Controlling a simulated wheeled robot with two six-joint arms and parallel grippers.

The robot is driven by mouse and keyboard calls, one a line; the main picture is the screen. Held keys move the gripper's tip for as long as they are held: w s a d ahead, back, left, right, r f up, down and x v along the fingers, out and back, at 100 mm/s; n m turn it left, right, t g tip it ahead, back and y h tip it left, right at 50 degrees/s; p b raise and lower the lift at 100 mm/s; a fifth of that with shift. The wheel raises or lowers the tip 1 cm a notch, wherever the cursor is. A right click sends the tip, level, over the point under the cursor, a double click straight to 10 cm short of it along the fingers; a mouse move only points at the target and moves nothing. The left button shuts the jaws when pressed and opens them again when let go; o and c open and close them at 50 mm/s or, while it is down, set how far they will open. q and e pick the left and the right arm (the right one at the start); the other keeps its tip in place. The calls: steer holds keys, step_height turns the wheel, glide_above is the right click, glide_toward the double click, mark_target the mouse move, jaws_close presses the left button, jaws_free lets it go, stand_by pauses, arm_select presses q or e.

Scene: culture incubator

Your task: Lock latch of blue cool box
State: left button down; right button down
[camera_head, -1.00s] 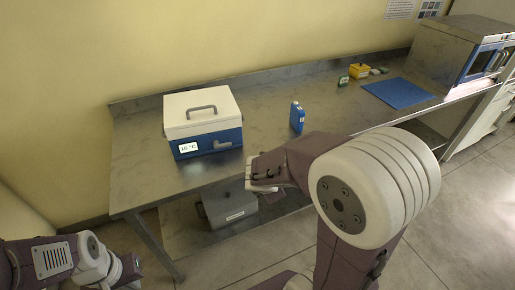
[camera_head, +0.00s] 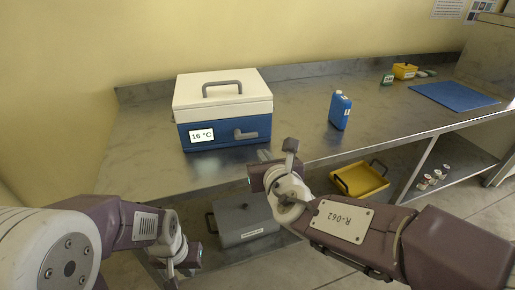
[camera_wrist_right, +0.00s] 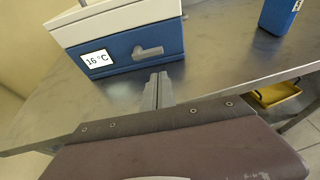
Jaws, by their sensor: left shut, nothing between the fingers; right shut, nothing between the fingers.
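The blue cool box (camera_head: 224,138) with a white lid (camera_head: 222,92) stands on the steel bench, lid down. Its front has a display reading 16 °C and a grey latch handle (camera_head: 246,134), which lies roughly horizontal. The latch (camera_wrist_right: 148,52) also shows in the right wrist view, just beyond my right gripper (camera_wrist_right: 158,80). My right gripper (camera_head: 265,155) is shut and empty, in front of and below the latch, apart from it. My left gripper (camera_head: 172,278) is low at the left, in front of the bench, shut and empty.
A blue bottle (camera_head: 340,110) stands right of the box. A blue mat (camera_head: 455,95) and a yellow container (camera_head: 404,71) are farther right. Below the bench are a grey case (camera_head: 243,222) and a yellow bin (camera_head: 360,180). The bench between box and bottle is clear.

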mark_target(246, 134)
steer(key=b+x, duration=0.2)
steer(key=x, duration=0.7)
steer(key=shift+w+f+b, duration=0.15)
steer(key=shift+w+b, duration=0.2)
steer(key=shift+w, duration=0.05)
steer(key=shift+r+p, duration=0.25)
steer(key=shift+p, duration=0.25)
